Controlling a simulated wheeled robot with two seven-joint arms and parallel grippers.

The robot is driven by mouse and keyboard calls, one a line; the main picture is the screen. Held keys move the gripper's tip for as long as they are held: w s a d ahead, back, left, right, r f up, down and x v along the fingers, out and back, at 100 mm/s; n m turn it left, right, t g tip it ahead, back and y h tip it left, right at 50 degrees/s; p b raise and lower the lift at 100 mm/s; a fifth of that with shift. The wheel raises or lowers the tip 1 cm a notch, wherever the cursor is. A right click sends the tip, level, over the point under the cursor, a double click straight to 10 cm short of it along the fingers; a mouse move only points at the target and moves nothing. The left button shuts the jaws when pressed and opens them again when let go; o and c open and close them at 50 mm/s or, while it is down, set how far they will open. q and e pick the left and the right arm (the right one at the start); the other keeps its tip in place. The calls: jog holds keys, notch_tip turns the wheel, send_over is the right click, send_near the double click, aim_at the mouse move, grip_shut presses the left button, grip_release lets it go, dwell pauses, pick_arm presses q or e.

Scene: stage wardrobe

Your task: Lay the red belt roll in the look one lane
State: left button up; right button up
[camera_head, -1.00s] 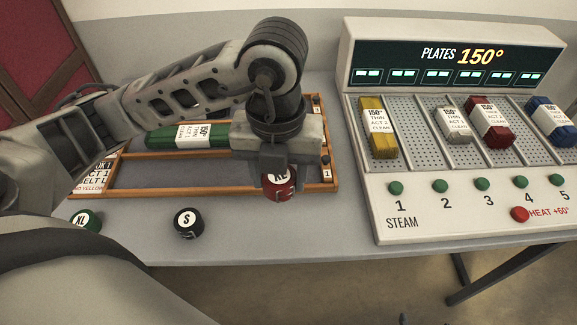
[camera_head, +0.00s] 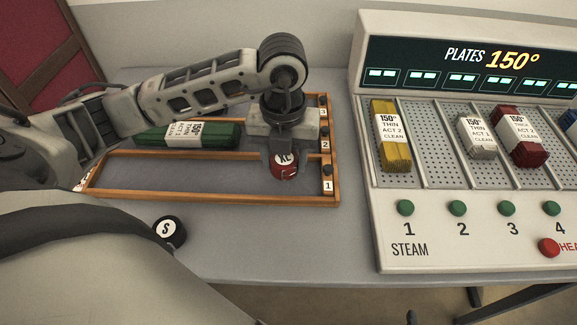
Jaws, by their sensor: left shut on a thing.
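The red belt roll (camera_head: 285,171), with a white XL label on top, is between the fingers of my left gripper (camera_head: 285,153). The gripper is shut on it and points down. The roll shows over the right end of the look one lane (camera_head: 205,178), the front lane of the wooden rack, near the tag marked 1. I cannot tell whether the roll touches the lane floor. The rest of this lane looks empty. My right gripper is not in view.
A green folded garment (camera_head: 185,134) lies in the lane behind, partly under my left arm. A black roll marked S (camera_head: 170,231) sits on the table in front of the rack. The steam plate unit (camera_head: 430,245) with folded garments stands close to the right.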

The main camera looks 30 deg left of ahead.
aim_at(285, 169)
pick_arm(q)
jog(key=shift+w+f+b, duration=0.2)
jog(key=shift+f+b, duration=0.9)
jog(key=shift+f, duration=0.85)
jog(key=o, duration=1)
jog(key=shift+r, duration=0.1)
jog(key=shift+o, duration=0.2)
notch_tip(285, 169, up, 12)
jog(key=shift+r+p, duration=0.2)
jog(key=shift+p, duration=0.35)
